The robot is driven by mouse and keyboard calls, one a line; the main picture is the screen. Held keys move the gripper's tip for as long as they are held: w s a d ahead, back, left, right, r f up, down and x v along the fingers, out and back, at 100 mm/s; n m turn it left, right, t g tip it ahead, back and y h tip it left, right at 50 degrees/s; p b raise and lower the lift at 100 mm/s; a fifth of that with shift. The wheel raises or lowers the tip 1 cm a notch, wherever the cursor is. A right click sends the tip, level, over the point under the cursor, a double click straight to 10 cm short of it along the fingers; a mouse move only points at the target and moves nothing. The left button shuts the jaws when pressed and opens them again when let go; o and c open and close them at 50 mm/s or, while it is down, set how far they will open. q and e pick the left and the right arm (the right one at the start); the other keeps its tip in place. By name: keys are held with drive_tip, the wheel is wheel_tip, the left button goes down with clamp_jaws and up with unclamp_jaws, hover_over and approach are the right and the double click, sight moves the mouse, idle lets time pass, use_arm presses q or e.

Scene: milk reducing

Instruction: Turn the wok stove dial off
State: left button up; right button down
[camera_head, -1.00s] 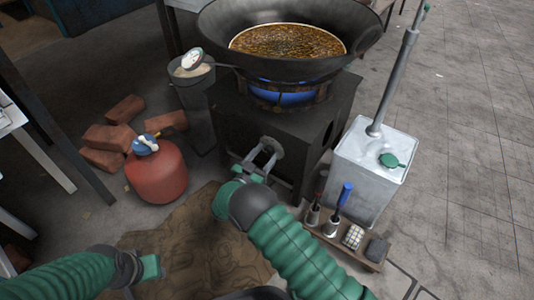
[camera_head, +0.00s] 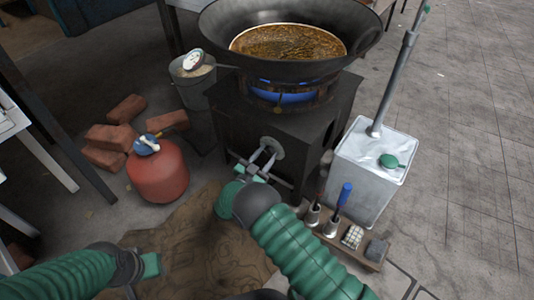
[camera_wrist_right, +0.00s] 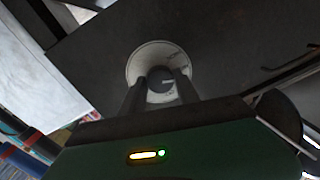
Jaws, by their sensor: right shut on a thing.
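The wok (camera_head: 292,45) holds brown liquid and sits on the dark stove (camera_head: 270,115). A blue flame (camera_head: 284,97) burns under it. The stove dial (camera_head: 271,148) is a round pale disc with a dark centre knob on the stove's front. It also shows in the right wrist view (camera_wrist_right: 160,56). My right gripper (camera_head: 264,159) is at the dial. In the right wrist view its two fingers (camera_wrist_right: 160,84) are on either side of the knob, shut on it. My left gripper (camera_head: 145,280) is low at the left, away from the stove; its fingers are not clear.
A red gas tank (camera_head: 159,175) and bricks (camera_head: 106,140) stand left of the stove. A bucket (camera_head: 192,85) is beside it. A silver canister (camera_head: 370,165) and a wooden tray (camera_head: 368,263) with brushes are at the right. Brown cardboard (camera_head: 205,240) lies in front.

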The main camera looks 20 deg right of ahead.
drive_tip(key=shift+f+m+h+p, duration=0.2)
drive_tip(key=shift+m+p, duration=0.5)
drive_tip(key=shift+m, duration=2.9)
drive_tip(key=shift+m+h+p, duration=0.3)
drive_tip(key=shift+m+p, duration=0.35)
drive_tip(key=shift+m, duration=2.95)
drive_tip(key=c, duration=0.9)
unclamp_jaws()
drive_tip(key=shift+r, duration=0.1)
